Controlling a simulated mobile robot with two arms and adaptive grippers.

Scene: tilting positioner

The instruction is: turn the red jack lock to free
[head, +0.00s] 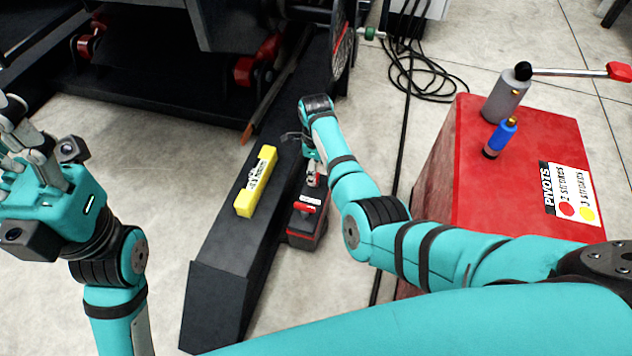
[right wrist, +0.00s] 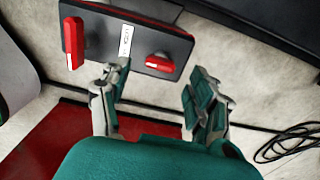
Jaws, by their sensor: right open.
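A black box (head: 296,232) with red fittings stands on the floor beside the dark beam. In the right wrist view, the box (right wrist: 103,35) carries a long red handle (right wrist: 73,42) at left and a shorter red knob (right wrist: 160,63) at right, with a white label between them. I cannot read which is the jack lock. One red handle (head: 305,208) also shows in the head view. My right gripper (right wrist: 157,82) is open, its fingers apart on either side below the shorter knob; I see no contact. My left gripper (head: 28,140) is raised at far left, open and empty.
A yellow level (head: 256,181) lies on the dark beam (head: 217,290) left of the box. A red cabinet (head: 480,215) stands at right with a grey cylinder (head: 507,95), a blue bottle (head: 500,138) and a pivots sign. Cables (head: 420,75) lie on the floor.

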